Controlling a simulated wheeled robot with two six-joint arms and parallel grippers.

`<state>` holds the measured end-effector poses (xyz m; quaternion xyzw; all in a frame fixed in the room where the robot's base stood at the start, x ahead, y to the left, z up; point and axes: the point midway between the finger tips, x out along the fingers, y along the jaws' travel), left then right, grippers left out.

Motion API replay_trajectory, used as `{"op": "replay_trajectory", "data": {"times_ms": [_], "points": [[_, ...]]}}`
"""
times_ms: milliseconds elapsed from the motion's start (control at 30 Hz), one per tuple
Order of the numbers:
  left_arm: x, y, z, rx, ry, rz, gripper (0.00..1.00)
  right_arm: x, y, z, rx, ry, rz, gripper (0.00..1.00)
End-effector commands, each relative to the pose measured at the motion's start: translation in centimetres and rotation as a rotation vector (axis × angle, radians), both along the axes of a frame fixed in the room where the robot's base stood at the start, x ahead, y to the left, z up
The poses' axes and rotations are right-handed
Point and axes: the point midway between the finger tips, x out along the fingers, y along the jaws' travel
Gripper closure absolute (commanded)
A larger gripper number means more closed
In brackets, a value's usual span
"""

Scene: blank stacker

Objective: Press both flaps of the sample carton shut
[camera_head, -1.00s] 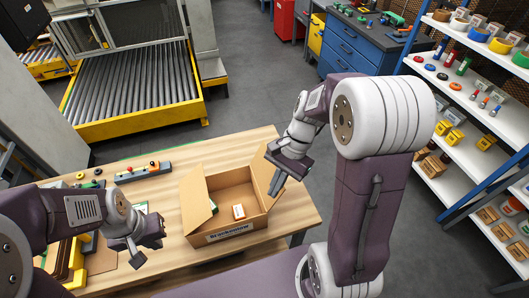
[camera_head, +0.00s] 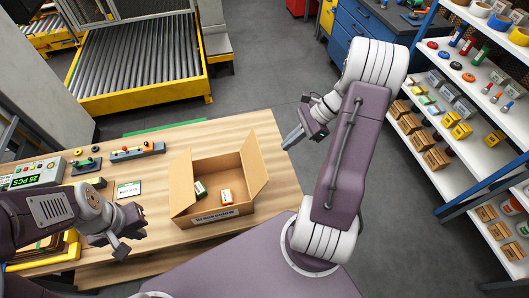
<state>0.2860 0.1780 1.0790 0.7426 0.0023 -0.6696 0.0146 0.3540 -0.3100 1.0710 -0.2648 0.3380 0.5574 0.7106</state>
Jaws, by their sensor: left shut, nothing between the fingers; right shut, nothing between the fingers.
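The sample carton (camera_head: 216,213) stands on the wooden table with its top open. Its left flap (camera_head: 182,182) stands up and leans outward, and its right flap (camera_head: 254,166) also stands raised. Inside lie a green-and-white box (camera_head: 200,190) and an orange-and-white box (camera_head: 226,196). My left gripper (camera_head: 121,245) is shut and empty over the table's front, left of the carton and apart from it. My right gripper (camera_head: 291,141) is shut and empty, beyond the table's right edge, right of the right flap with a gap between them.
A control strip (camera_head: 137,152) and a counter display (camera_head: 36,173) stand farther back and left. Yellow trays (camera_head: 60,248) lie near my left arm. Shelving (camera_head: 455,150) stands at the right. The table behind the carton is clear.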

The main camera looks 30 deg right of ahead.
Motion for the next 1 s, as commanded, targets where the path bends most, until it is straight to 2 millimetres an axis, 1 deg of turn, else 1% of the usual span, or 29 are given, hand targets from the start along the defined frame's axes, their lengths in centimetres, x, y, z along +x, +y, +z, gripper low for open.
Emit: {"op": "replay_trajectory", "data": {"times_ms": [33,300,400,500,600,1000], "points": [[0.0,0.0,0.2,0.0,0.0,0.0,1.0,0.1,0.8,-0.8,0.004,0.004,0.004,1.0],[0.0,0.0,0.8,0.0,0.0,0.0,1.0,0.9,4.4,-5.3,0.002,0.006,0.004,1.0],[0.0,0.0,1.8,0.0,0.0,0.0,1.0,1.4,5.9,-4.1,-0.002,0.0,0.005,1.0],[0.0,0.0,2.2,0.0,0.0,0.0,1.0,1.6,6.9,-3.7,-0.001,0.001,0.004,1.0],[0.0,0.0,2.4,0.0,0.0,0.0,1.0,1.8,7.5,-3.6,-0.002,0.001,0.003,1.0],[0.0,0.0,2.4,0.0,0.0,0.0,1.0,1.9,7.8,-3.6,-0.003,0.001,0.001,1.0]]}}
